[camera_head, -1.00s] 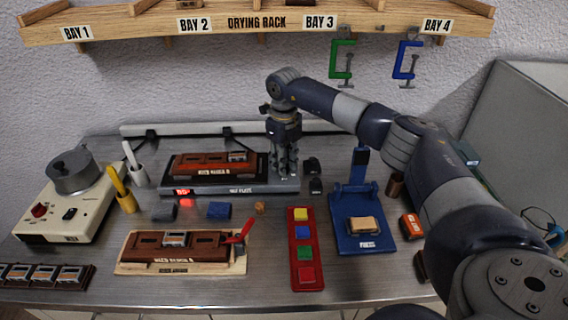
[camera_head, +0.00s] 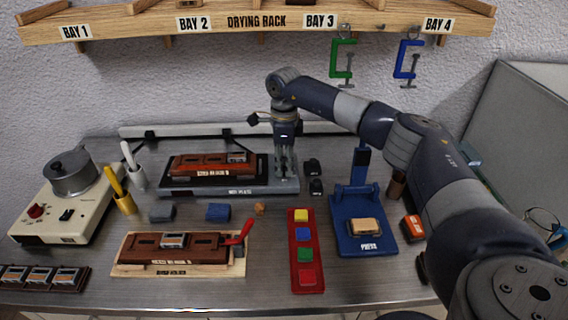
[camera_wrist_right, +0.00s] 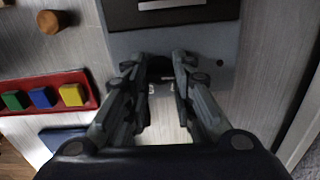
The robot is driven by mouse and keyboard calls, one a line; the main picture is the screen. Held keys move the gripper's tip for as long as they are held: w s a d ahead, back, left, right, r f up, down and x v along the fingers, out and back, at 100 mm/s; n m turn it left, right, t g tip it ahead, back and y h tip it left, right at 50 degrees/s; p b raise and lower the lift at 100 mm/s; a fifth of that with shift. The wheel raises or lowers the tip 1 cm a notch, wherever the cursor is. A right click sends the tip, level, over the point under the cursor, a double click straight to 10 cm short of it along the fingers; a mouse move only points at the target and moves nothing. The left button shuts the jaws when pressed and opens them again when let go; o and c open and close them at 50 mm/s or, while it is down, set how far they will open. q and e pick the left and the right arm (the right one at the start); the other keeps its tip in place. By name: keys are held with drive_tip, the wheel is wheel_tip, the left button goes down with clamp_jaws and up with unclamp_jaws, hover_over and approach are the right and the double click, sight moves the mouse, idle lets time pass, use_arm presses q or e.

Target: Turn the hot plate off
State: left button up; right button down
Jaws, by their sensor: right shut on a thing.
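The hot plate (camera_head: 212,191) is a low grey unit with a dark top at the back middle of the bench. A long reddish-brown wooden block with small parts (camera_head: 200,165) rests on it. No red light shows on its front. My right gripper (camera_head: 285,174) points down at the hot plate's right end. In the right wrist view, my right gripper (camera_wrist_right: 162,64) is closed around a small dark knob (camera_wrist_right: 160,70) on the grey casing (camera_wrist_right: 221,45); the fingers partly hide it. My left gripper is out of view.
Two small black items (camera_head: 314,186) stand close right of the hot plate. A blue press (camera_head: 378,238), a red tray of coloured blocks (camera_head: 293,277) and a wooden holder (camera_head: 125,268) lie in front. A cream unit with a pot (camera_head: 75,232) is at left.

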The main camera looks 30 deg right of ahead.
sight(284, 166)
drive_tip(key=shift+r+n, duration=0.15)
drive_tip(key=shift+n, duration=0.15)
drive_tip(key=c, duration=1.3)
unclamp_jaws()
wheel_tip(284, 166, up, 12)
drive_tip(key=shift+f, duration=0.1)
